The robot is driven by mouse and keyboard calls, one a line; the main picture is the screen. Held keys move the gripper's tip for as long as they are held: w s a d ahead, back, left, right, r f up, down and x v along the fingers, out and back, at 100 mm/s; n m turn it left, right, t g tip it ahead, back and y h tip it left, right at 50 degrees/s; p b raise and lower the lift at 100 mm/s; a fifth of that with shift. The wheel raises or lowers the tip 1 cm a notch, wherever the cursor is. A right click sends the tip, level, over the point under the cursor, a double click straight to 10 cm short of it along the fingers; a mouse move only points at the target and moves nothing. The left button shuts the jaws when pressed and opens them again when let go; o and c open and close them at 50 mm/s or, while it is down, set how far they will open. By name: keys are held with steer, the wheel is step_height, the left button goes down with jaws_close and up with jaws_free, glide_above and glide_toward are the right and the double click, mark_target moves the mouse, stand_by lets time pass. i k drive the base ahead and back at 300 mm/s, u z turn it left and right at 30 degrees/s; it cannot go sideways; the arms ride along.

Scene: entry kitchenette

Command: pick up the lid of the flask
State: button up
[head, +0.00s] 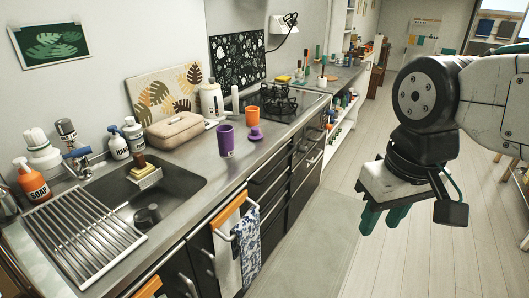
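A small purple piece with a wide base and a narrower top (255,134) sits on the counter; it looks like a lid. A purple cup-like container (226,141) with markings on its side stands upright to its left, apart from it. I cannot tell for sure which container is the flask. My gripper (384,220) hangs over the floor to the right of the counter, well away from these things. Its green fingers point down with a gap between them, and nothing shows between them.
An orange cup (252,117) stands behind the purple piece. A beige box (174,131) and a white kettle (212,99) are farther left, near a sink (182,187) with a drying rack (72,238). A hob (272,103) lies behind. The floor (340,210) beside the counter is clear.

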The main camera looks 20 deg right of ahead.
mark_target(256, 134)
steer(key=z, duration=1.05)
steer(key=i, duration=1.65)
steer(key=u, duration=0.8)
steer(key=i, duration=0.6)
steer(key=u, duration=0.6)
